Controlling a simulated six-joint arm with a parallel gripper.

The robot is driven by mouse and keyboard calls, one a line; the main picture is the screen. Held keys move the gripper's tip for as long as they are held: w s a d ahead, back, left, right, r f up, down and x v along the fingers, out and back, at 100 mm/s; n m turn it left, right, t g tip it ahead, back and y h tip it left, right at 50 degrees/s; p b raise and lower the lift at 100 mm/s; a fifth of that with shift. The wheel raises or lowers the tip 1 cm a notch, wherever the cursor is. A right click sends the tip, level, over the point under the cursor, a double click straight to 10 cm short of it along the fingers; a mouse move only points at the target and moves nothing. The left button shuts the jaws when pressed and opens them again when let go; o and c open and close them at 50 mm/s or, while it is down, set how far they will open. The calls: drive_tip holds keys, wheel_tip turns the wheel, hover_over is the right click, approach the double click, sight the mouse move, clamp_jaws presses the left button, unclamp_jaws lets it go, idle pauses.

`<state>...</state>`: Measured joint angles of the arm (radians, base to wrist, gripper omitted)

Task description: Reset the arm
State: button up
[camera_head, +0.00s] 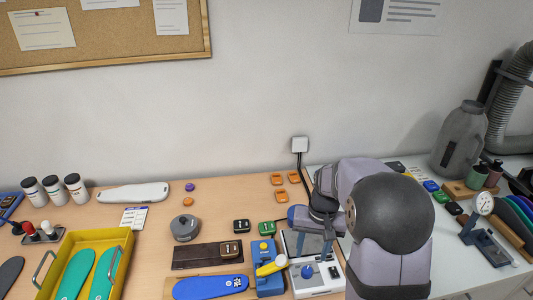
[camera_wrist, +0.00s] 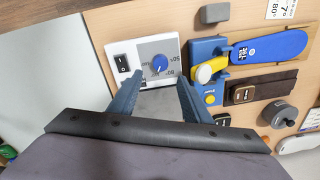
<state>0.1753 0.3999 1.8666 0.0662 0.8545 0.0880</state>
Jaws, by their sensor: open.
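My gripper (camera_wrist: 158,78) is open, its two blue-grey fingers spread apart with nothing between them. In the wrist view it is over the grey plate of a white control box (camera_wrist: 118,47), which has a blue dial and a black switch. In the head view the box (camera_head: 330,283) stands at the front of the table, partly behind my arm. I cannot tell the exact height of the fingers above the plate.
A blue press with a yellow handle (camera_head: 270,266) stands just left of the box, beside a blue insole (camera_head: 210,287). A yellow tray (camera_head: 122,240) with green insoles is at the left. A dial gauge (camera_head: 484,205) and a grey canister (camera_head: 460,140) stand at the right.

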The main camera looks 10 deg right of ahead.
drive_tip(key=shift+n+g, duration=0.3)
drive_tip(key=shift+g, duration=0.1)
drive_tip(key=s+f, duration=0.3)
drive_tip(key=shift+s+a, duration=0.1)
drive_tip(key=shift+s, duration=0.2)
drive_tip(key=shift+s+a+r+n, duration=0.75)
drive_tip(key=shift+s+a, duration=0.7)
drive_tip(key=shift+s, duration=2.3)
drive_tip(key=shift+s+a+r+n, duration=0.75)
drive_tip(key=shift+s+a, duration=0.65)
drive_tip(key=shift+s, duration=2.3)
wheel_tip(320, 180, down, 16)
drive_tip(key=b, duration=1.6)
drive_tip(key=shift+h, duration=0.3)
